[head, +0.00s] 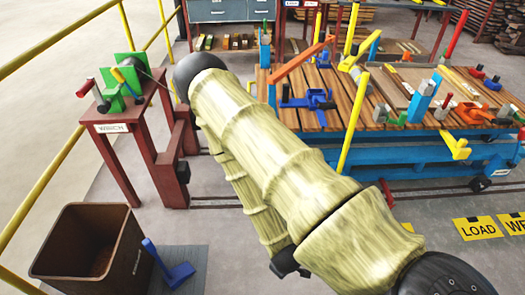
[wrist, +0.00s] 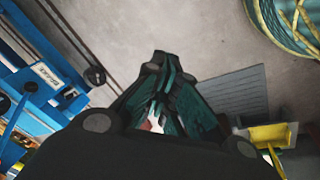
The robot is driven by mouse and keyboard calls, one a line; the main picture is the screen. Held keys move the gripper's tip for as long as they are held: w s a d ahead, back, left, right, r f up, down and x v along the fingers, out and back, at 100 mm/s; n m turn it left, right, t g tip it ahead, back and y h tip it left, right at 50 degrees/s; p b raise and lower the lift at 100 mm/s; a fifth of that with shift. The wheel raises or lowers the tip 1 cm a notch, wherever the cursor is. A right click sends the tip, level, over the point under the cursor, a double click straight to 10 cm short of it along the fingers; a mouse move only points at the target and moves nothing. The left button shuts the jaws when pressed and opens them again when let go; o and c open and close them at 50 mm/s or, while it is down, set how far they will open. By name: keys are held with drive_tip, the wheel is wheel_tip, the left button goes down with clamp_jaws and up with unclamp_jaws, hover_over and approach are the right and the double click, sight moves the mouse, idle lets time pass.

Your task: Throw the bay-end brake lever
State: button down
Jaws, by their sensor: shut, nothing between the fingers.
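My gripper (wrist: 158,62) is shut and empty, pointing over bare floor in the wrist view. In the head view my sleeved arm hides most of it. I cannot tell for sure which part is the bay-end brake lever. A blue lever (head: 168,262) stands tilted on a dark grey floor plate beside the brown bin in the head view. A small red handle (head: 387,193) shows low by the blue cart, just right of my arm. No lever is seen touching my gripper in the wrist view.
A brown bin (head: 92,248) and a red winch stand (head: 112,120) are at left, beside a yellow railing (head: 55,160). The blue cart (head: 400,165) carries planks and clamps. Blue framework (wrist: 62,75) lies left of my gripper, a grey ribbed plate (wrist: 235,100) right.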

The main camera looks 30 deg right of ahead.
drive_tip(key=w+d+f+n+t+h+b, duration=0.2)
drive_tip(key=w+d+n+t+b, duration=0.2)
drive_tip(key=w+d, duration=0.6)
drive_tip(key=w+d+r+n+t+b, duration=0.2)
drive_tip(key=w+r+n, duration=0.4)
drive_tip(key=w, duration=0.6)
drive_tip(key=w+d+r+n+t+b, duration=0.3)
drive_tip(key=w+r+n+t+b, duration=0.2)
drive_tip(key=w, duration=0.8)
wheel_tip(320, 180, up, 3)
drive_tip(key=n+t, duration=0.2)
drive_tip(key=shift+w+d+n+t, duration=0.2)
drive_tip(key=shift+w+n+t, duration=0.1)
drive_tip(key=w+d, duration=0.5)
drive_tip(key=w, duration=0.2)
drive_tip(key=shift+w+d+b, duration=0.3)
drive_tip(key=shift+r, duration=0.1)
